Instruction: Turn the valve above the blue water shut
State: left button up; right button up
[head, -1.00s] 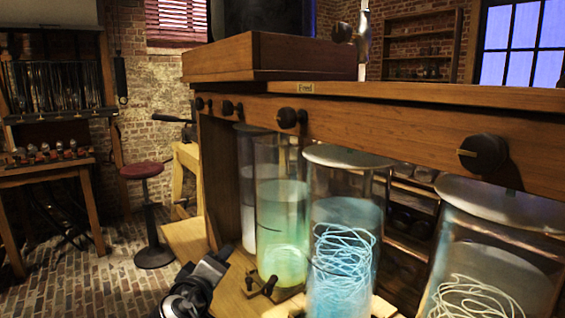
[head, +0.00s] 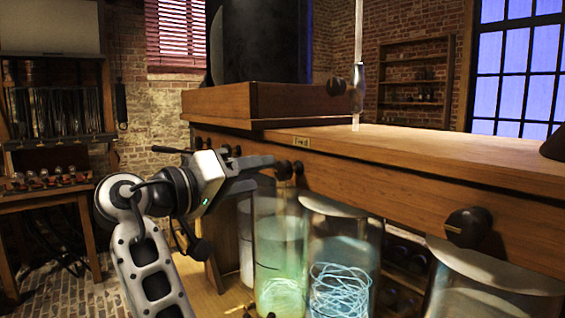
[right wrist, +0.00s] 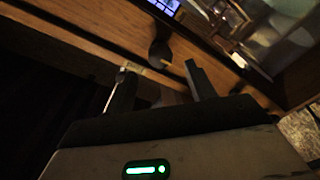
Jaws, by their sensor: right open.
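Dark round valve knobs sit along the wooden beam. One knob (head: 298,168) is just past my right gripper, up and left of the jar of blue water (head: 345,262) in the picture. My right gripper (head: 278,172) is open, its fingers pointing at this knob. In the right wrist view a dark knob (right wrist: 160,53) shows ahead, between the two spread fingertips (right wrist: 158,80) and seemingly beyond them. I cannot tell whether they touch it. The blue jar holds pale coiled strands. My left gripper is not in view.
A green-water jar (head: 278,250) stands left of the blue one, and a clear jar (head: 480,285) stands right under another knob (head: 467,228). The wooden beam (head: 380,195) overhangs the jars.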

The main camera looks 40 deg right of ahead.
aim_at(278, 171)
jog(key=d+p, duration=0.1)
jog(key=d, duration=0.6)
jog(key=shift+d, duration=0.1)
jog(key=c, duration=1)
